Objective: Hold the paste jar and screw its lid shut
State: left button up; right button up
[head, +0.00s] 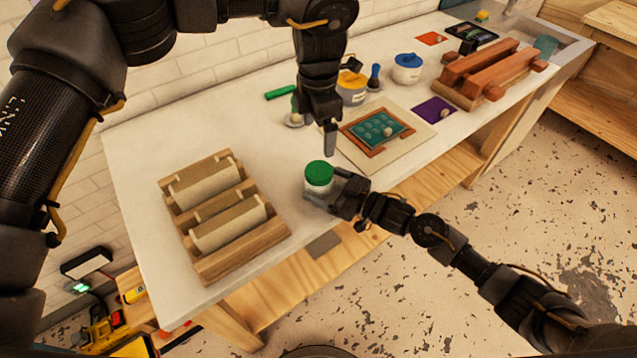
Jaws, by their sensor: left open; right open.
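The paste jar (317,188) is a small white jar standing upright on the white table. Its green lid (320,172) sits on top of it; I cannot tell how tightly. My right gripper (324,192) is open at table level, with its fingers around the jar's body from the right. My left gripper (329,138) points down from above, higher than the lid and a little behind it. It is open and empty, and apart from the lid. Its two fingers overlap in this view.
The table's front edge is close.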

jog(key=b+v, duration=0.1)
jog(key=v, duration=0.7)
jog(key=shift+f+b, duration=0.1)
jog(key=shift+b, duration=0.25)
jog(key=shift+s+d, duration=0.25)
jog(key=shift+d, duration=0.2)
jog(key=shift+s, duration=0.1)
